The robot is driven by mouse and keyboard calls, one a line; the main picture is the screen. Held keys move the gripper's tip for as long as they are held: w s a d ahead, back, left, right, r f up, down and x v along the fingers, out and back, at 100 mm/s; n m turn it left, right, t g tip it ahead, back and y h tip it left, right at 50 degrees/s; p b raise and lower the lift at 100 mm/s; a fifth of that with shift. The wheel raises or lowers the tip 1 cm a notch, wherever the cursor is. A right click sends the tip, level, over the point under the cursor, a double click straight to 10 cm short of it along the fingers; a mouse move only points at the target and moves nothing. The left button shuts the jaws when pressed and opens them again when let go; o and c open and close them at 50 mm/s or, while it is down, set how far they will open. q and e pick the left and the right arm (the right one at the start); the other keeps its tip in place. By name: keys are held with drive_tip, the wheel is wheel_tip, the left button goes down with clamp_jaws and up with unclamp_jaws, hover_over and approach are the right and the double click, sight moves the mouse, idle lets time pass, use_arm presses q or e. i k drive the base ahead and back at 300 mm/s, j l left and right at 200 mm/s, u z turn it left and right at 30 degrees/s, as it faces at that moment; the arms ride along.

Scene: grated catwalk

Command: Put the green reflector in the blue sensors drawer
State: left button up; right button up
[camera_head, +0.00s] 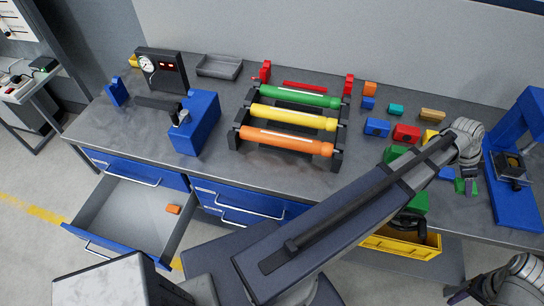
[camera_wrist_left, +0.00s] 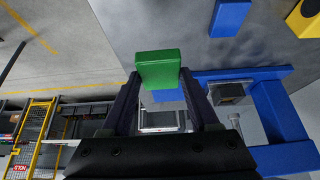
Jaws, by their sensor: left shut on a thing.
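My left gripper (camera_head: 463,180) is shut on a green block, the green reflector (camera_wrist_left: 158,68). In the head view the gripper is mostly hidden behind my own arm. The reflector seems to show there as small green patches (camera_head: 474,187) beside the blue press. The blue drawer (camera_head: 102,240) at the front left is pulled open and holds a small orange block (camera_head: 173,209). No label on it can be read. My right arm shows only at the bottom right corner, and its fingers cannot be made out.
The blue press (camera_head: 517,208) stands at the workbench's right end. A roller rack (camera_head: 290,118), a blue block fixture (camera_head: 195,130) and a gauge box (camera_head: 162,72) stand further left. Several small coloured blocks lie on the bench. A yellow bin (camera_head: 400,246) is below the front edge.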

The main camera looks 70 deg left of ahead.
sight(144, 213)
drive_tip(key=k+u, duration=0.1)
drive_tip(key=u, duration=0.75)
drive_tip(key=k+u, duration=0.15)
drive_tip(key=u, duration=0.3)
drive_tip(key=k+u, duration=0.1)
drive_tip(key=u, duration=0.3)
drive_tip(key=j+u, duration=0.1)
drive_tip(key=u, duration=0.35)
drive_tip(key=k+j+u, duration=0.1)
drive_tip(key=u, duration=0.3)
drive_tip(key=j+u, duration=0.15)
drive_tip(key=u, duration=0.3)
drive_tip(key=i, duration=0.45)
